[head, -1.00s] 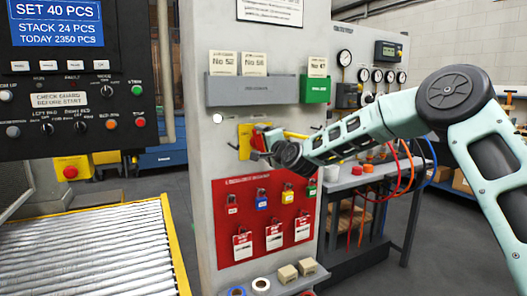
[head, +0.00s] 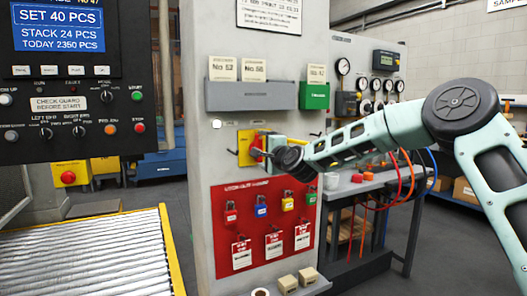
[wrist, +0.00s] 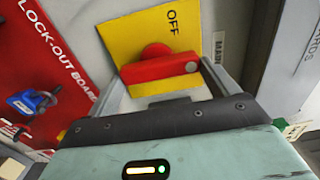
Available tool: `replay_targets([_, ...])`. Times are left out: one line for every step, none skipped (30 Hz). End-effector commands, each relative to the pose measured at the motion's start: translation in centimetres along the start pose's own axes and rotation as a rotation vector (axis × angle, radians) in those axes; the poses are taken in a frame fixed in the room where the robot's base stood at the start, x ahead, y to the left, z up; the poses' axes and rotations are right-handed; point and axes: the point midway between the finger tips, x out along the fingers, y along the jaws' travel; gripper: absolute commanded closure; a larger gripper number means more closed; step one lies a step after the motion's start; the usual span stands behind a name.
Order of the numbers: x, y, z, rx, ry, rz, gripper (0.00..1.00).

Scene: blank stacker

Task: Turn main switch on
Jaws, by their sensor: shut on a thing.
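The main switch has a red handle (wrist: 160,68) on a yellow plate (wrist: 128,33) marked OFF, and a label partly reading MAIN is beside it in the wrist view. The handle lies crosswise between the fingers of my gripper (wrist: 163,74), which is shut on it. In the head view the yellow plate (head: 245,149) is on the grey panel, and my gripper (head: 261,148) reaches it from the right. My gripper hides part of the handle and plate there.
A red lock-out board (head: 222,262) with several padlocks and tags hangs below the switch. A grey card holder (head: 250,96) and a green one (head: 314,96) are above. A control box (head: 75,150) and a roller conveyor (head: 90,255) stand at left.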

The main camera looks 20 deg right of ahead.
Motion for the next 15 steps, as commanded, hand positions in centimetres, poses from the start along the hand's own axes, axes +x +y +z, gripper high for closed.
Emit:
replay_targets([0.0,0.1,-0.1,0.005,0.001,0.003,0.36])
replay_targets([0.0,0.1,-0.1,0.005,0.001,0.003,0.08])
replay_targets([0.0,0.1,-0.1,0.005,0.001,0.003,0.00])
replay_targets([0.0,0.1,-0.1,0.004,0.001,0.003,0.00])
replay_targets([0.0,0.1,-0.1,0.004,0.001,0.002,0.00])
replay_targets([0.0,0.1,-0.1,0.004,0.001,0.002,0.00])
replay_targets([0.0,0.1,-0.1,0.003,0.001,0.002,0.00])
replay_targets([0.0,0.1,0.0,0.003,0.001,0.002,0.00])
replay_targets([0.0,0.1,0.0,0.003,0.001,0.002,0.00])
replay_targets([-0.1,0.1,0.0,0.002,0.001,0.002,0.00])
replay_targets([-0.1,0.1,-0.1,0.002,0.001,0.001,0.00])
replay_targets([-0.3,0.1,-0.1,0.002,0.001,0.001,0.00])
replay_targets([-0.5,0.1,-0.1,0.002,0.001,0.001,0.00])
replay_targets([-0.8,0.1,-0.1,0.002,0.001,0.001,0.00])
replay_targets([-1.3,0.1,-0.1,0.001,0.000,0.002,0.00])
